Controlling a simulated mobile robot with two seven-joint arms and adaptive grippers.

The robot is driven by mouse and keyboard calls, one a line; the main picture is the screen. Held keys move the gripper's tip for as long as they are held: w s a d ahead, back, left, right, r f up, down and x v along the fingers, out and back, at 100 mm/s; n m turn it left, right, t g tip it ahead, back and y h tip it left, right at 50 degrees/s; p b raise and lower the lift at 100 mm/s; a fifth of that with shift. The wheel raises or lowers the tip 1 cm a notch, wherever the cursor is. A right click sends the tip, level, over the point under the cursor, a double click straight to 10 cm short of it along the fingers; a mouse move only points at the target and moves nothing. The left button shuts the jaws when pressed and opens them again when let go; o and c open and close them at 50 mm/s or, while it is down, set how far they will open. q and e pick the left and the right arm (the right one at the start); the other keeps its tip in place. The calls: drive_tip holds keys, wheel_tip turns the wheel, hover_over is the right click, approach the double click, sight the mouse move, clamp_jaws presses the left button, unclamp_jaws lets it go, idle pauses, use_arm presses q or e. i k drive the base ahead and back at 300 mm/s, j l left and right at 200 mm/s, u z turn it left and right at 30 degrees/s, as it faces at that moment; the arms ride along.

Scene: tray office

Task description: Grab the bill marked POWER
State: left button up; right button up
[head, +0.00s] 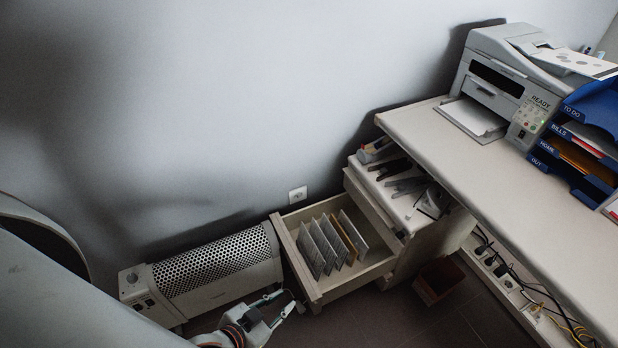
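No bill with a readable POWER mark shows. The blue tray stack (559,130) at the right edge has tiers labelled TO DO, BILLS, HOME and one more whose label is hard to read. Papers lie in the tiers, but no print on them can be read. An open drawer (313,285) under the desk holds several upright white envelopes or cards (318,248) and one tan one (343,240); their faces are unreadable. My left gripper (288,299) is open and empty, low in front of the drawer's left corner, apart from it. My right gripper is out of view.
A printer (500,80) stands on the desk (470,165) left of the trays. An upper open drawer (390,200) holds stationery. A heater (215,270) stands by the wall, left of the lower drawer. A bin (437,280) and cables (510,270) are under the desk.

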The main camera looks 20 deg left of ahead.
sight(315, 259)
drive_tip(key=u, duration=0.85)
drive_tip(key=k+j+z, duration=0.75)
drive_tip(key=k, duration=0.25)
drive_tip(key=j, duration=0.1)
